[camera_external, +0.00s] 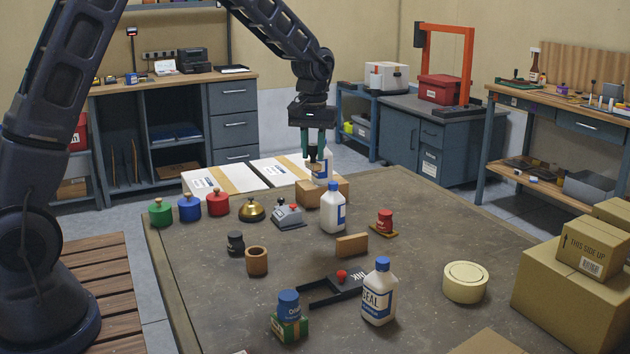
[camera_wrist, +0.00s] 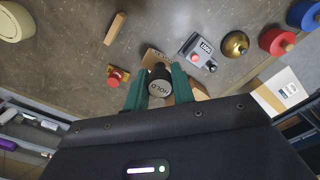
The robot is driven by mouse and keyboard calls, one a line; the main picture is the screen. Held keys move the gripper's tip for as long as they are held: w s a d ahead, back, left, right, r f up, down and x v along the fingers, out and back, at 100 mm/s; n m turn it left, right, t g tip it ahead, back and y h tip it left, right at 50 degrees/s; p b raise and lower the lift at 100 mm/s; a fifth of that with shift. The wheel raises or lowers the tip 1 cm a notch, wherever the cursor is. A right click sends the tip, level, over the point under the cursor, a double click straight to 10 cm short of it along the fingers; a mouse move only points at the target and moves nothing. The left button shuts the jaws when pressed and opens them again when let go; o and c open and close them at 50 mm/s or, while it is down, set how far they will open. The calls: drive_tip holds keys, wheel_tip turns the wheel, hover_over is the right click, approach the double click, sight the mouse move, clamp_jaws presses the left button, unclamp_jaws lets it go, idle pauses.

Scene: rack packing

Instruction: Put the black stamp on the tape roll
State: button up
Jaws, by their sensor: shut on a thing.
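My gripper (camera_external: 314,146) is shut on the black stamp (camera_wrist: 160,83), whose round dark end marked "HOLD" faces the wrist camera between the teal fingers. In the external view the held stamp shows small and dark, partly hidden, above the back of the table and close to a white bottle and a cardboard box. The tape roll (camera_external: 465,282) lies flat on the table at the front right, cream coloured, with its top clear. It also shows at the top left corner of the wrist view (camera_wrist: 12,22). My gripper is far behind and left of it.
White bottles (camera_external: 333,210) (camera_external: 379,293) stand on the table. Cardboard boxes (camera_external: 565,300) bound the right side. Coloured pots (camera_external: 190,207) stand at left.

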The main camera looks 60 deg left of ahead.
drive_tip(key=w+d+r, duration=0.3)
drive_tip(key=w+d, duration=1.1)
drive_tip(key=d, duration=0.3)
hover_over(467, 273)
drive_tip(key=shift+m, duration=0.3)
wheel_tip(467, 273, down, 18)
drive_tip(key=shift+a+f, duration=0.1)
drive_tip(key=shift+f, duration=0.15)
drive_tip(key=o, duration=1)
